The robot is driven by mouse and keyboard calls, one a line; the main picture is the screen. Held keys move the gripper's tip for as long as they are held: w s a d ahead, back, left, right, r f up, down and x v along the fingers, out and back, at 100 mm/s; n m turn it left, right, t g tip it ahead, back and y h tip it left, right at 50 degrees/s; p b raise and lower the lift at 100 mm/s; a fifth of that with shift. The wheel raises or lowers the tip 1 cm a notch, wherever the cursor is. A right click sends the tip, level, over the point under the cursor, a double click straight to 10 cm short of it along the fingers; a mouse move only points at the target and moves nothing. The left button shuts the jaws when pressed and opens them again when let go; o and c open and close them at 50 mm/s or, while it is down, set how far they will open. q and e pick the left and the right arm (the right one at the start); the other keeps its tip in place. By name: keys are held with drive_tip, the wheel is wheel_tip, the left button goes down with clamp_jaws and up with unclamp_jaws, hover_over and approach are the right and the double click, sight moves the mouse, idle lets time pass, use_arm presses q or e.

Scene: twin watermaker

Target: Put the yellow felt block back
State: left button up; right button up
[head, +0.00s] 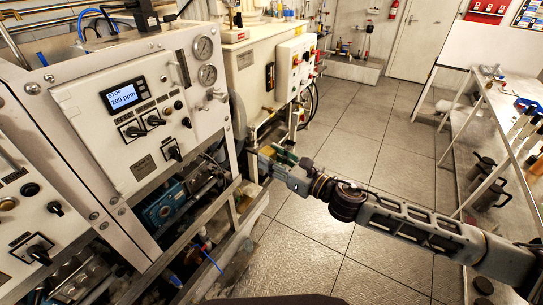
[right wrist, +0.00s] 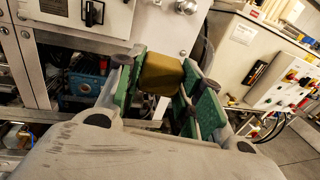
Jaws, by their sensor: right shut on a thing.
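The yellow felt block (right wrist: 161,72) shows in the right wrist view as a dull yellow-brown block between the green-padded fingers of my right gripper (right wrist: 163,88). The gripper is shut on it and holds it near the fingertips. In the head view my right gripper (head: 276,160) reaches in from the right to the lower right end of the watermaker frame; the block is hard to make out there. Whether the block touches anything behind it cannot be told. My left gripper is not in view.
The watermaker panel (head: 140,105) with a lit display stands at left, with a blue pump (head: 163,205) below it. A cream cabinet with a switch box (head: 293,70) stands behind the gripper. The tiled floor (head: 350,150) is clear; a bench (head: 490,130) stands at right.

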drive_tip(key=shift+s+d+f+n+g+y, duration=0.35)
drive_tip(key=shift+f+n+g+y, duration=0.5)
drive_tip(key=shift+n+g, duration=0.7)
drive_tip(key=shift+s+d+f+n+g+y, duration=0.15)
drive_tip(key=shift+d+f+n+g+y, duration=0.55)
drive_tip(key=shift+g, duration=1.3)
drive_tip(key=shift+s+d+f+n+g+y, duration=0.25)
drive_tip(key=shift+f+n+g+y, duration=0.7)
drive_tip(key=shift+n+g, duration=0.75)
drive_tip(key=shift+f+g, duration=0.15)
drive_tip(key=shift+g, duration=0.1)
